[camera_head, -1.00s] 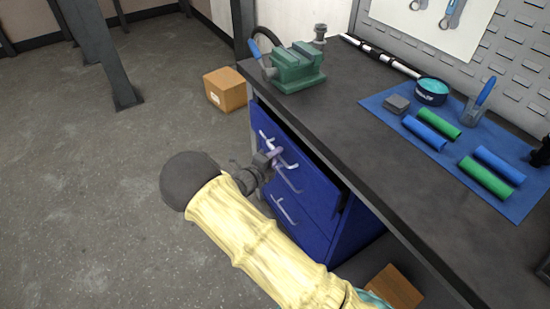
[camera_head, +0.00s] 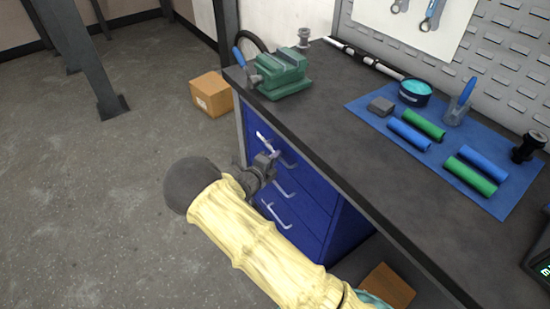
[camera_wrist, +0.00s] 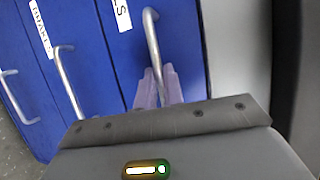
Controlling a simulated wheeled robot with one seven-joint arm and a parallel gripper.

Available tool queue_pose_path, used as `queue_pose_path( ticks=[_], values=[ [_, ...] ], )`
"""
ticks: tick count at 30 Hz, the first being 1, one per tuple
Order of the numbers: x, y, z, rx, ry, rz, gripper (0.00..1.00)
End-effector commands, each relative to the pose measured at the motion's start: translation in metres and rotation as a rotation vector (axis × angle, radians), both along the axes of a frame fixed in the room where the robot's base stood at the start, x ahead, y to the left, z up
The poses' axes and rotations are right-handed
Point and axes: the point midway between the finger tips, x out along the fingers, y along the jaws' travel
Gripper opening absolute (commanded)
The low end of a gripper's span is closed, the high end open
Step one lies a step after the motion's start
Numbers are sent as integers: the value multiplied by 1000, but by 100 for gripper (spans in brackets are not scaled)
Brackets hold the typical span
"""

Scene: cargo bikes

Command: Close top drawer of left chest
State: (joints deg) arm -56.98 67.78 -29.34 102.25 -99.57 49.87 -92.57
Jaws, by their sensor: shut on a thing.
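The blue chest (camera_head: 345,229) stands under the workbench, with several handled drawer fronts. Its top drawer (camera_head: 312,185) looks flush or nearly flush with the fronts below; I cannot tell whether a small gap is left. My gripper (camera_head: 272,157) is at the top drawer's handle (camera_head: 289,161), coming from the left. In the wrist view, my pale purple fingertips (camera_wrist: 158,88) are around the bar handle (camera_wrist: 151,35) of the top drawer (camera_wrist: 128,50), shut on it. The fingers hide the handle's end.
The workbench (camera_head: 350,140) overhangs the chest, with a green vise (camera_head: 282,78) at its left corner. A cardboard box (camera_head: 211,95) lies on the floor behind, another (camera_head: 388,286) to the right of the chest.

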Motion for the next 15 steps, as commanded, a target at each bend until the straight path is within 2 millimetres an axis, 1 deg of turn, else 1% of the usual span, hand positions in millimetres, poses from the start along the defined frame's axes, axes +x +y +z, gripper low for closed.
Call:
queue_pose_path(
  ticks=[1,10,11,12,13,14,15],
  values=[
    [3,0,2,-1,-3,5,0],
    [1,4,2,-4,-7,10,0],
    [1,4,2,-4,-7,10,16],
    [1,4,2,-5,-6,11,23],
    [1,5,2,-5,-6,11,29],
    [0,5,2,-4,-6,12,32],
    [0,6,2,-3,-5,13,32]
  ],
)
